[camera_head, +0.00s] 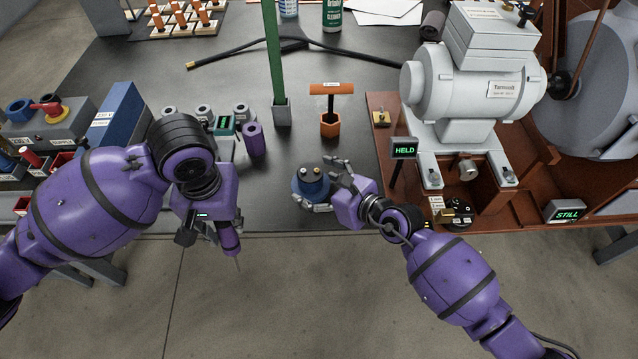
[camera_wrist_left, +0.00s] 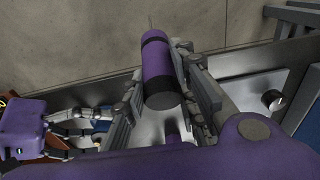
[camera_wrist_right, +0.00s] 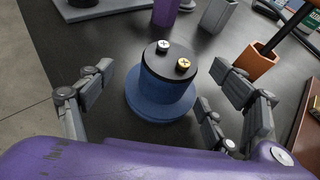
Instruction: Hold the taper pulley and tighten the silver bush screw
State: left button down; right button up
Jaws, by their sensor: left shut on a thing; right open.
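The taper pulley (camera_head: 311,184) is a blue round body with a black top, standing on the dark bench near its front edge. In the right wrist view the pulley (camera_wrist_right: 160,88) shows a silver screw (camera_wrist_right: 163,46) and a brass screw (camera_wrist_right: 183,64) on top. My right gripper (camera_head: 328,188) is open, with its fingers either side of the pulley; I see gaps in the right wrist view. My left gripper (camera_head: 222,228) is shut on a purple screwdriver (camera_wrist_left: 158,75). It holds the screwdriver left of the pulley, beyond the bench's front edge, with the thin shaft pointing down.
An orange T-handled tool (camera_head: 325,95) stands in an orange holder behind the pulley. A purple cylinder (camera_head: 254,140) and a green post (camera_head: 274,60) stand to the left. The grey motor (camera_head: 470,85) and a "HELD" display (camera_head: 405,149) stand to the right.

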jog(key=shift+s, duration=0.1)
jog(key=c, duration=1.9)
jog(key=o, duration=1.7)
jog(key=shift+o, duration=0.2)
jog(key=shift+r, duration=0.1)
jog(key=shift+r+p, duration=0.2)
jog(key=shift+p, duration=0.2)
jog(key=c, duration=1.4)
jog(key=shift+f, duration=0.15)
